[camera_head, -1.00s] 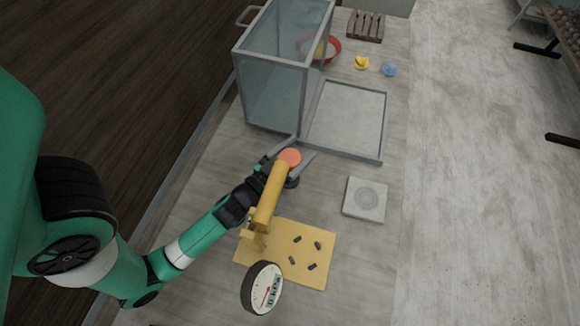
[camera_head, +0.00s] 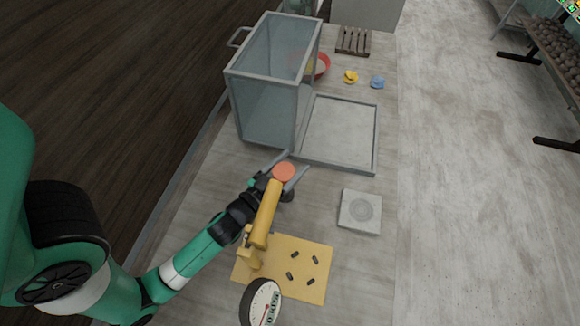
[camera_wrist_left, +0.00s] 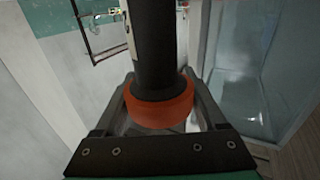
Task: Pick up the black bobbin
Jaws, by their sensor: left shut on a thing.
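My left gripper (camera_head: 284,172) is shut, its fingers on either side of an orange round piece (camera_head: 285,171). In the left wrist view, the gripper (camera_wrist_left: 160,105) holds a black cylinder (camera_wrist_left: 155,45) with an orange ring (camera_wrist_left: 160,108) at its near end. I take this to be the black bobbin. In the head view, a dark round part (camera_head: 287,196) shows just under the gripper. I cannot tell whether it touches the table. My right gripper is not in view.
A yellow board (camera_head: 310,290) with several small black pieces, a yellow cylinder (camera_head: 264,215) and a dial gauge (camera_head: 263,301) are close below the gripper. The table between is clear.

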